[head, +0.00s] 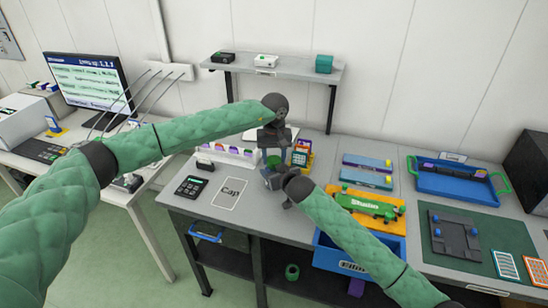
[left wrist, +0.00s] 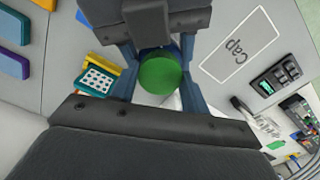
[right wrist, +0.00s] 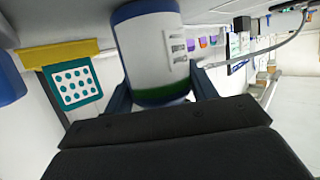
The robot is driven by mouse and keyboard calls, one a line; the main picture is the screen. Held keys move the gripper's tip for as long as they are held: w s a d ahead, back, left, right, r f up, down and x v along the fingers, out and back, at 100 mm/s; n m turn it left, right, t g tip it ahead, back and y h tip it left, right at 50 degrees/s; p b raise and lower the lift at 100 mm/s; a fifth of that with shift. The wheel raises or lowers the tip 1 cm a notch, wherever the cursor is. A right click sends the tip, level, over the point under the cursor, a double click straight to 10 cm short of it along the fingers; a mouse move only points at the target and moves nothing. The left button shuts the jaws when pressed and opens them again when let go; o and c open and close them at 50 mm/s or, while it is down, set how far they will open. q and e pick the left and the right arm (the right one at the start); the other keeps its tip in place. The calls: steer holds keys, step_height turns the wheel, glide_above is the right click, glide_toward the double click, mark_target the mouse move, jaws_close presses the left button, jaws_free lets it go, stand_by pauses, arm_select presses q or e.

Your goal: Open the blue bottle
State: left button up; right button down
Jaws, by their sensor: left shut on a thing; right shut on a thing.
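The bottle (right wrist: 150,50) is white with a blue band at one end and a dark green band near the other. My right gripper (right wrist: 160,98) is shut around its body. In the head view the bottle is mostly hidden by my arms. A round green cap (left wrist: 160,74) shows end-on in the left wrist view, between the fingers of my left gripper (left wrist: 160,85), which is shut on it. In the head view the left gripper (head: 273,152) is directly above the right gripper (head: 273,176). Whether cap and bottle are still joined is hidden.
A white outlined area marked "Cap" (head: 230,193) lies clear on the table, beside a black keypad device (head: 189,187). A rack with purple parts (head: 228,154) stands behind. A yellow-and-teal holder (right wrist: 75,84) is close by. An orange tray (head: 366,205) and blue bin (head: 345,260) lie right.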

arm_select(q)
steer(key=n, duration=1.3)
steer(key=shift+n, duration=0.3)
steer(key=shift+r, duration=0.1)
steer(key=o, duration=1.1)
